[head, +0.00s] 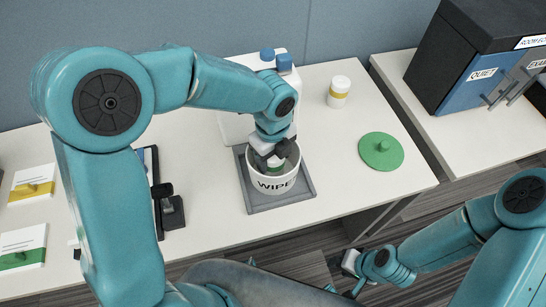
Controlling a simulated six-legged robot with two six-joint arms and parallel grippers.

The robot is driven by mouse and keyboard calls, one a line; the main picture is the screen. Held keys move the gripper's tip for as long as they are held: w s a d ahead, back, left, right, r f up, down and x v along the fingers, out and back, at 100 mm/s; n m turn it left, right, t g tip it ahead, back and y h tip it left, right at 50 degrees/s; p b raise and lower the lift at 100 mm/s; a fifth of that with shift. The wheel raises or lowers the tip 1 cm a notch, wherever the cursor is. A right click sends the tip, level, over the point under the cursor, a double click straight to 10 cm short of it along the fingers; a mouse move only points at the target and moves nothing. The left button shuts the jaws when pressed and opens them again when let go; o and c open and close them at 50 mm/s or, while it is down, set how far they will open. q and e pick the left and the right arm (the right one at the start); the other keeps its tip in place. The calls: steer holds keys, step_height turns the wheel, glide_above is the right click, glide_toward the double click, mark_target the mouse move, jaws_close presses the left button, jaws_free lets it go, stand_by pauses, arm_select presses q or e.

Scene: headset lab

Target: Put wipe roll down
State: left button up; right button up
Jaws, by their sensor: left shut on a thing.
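A white tub marked "WIPE" (274,185) stands upright on a grey square tray (306,191) on the white table. My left gripper (272,160) reaches down from above into the tub's open mouth. It is shut on the wipe roll (276,170), of which only a small green and pale part shows between the fingers and the tub's rim. The roll's lower end is hidden by the tub wall, so I cannot tell whether it touches the bottom. A round green lid (381,151) with a knob lies flat to the right. My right gripper (351,266) is low, off the table's front edge.
White containers with blue caps (284,63) stand behind the tub, partly hidden by my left arm. A dark stand (172,212) and cards (22,248) are left. Free table lies right of the tray.

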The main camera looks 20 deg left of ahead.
arm_select(q)
steer(key=shift+w+f, duration=0.15)
steer(key=shift+f, duration=0.5)
steer(key=shift+r, duration=0.1)
steer(key=o, duration=0.8)
steer(key=shift+f, duration=0.2)
steer(key=shift+o, duration=0.2)
steer(key=shift+r, duration=0.1)
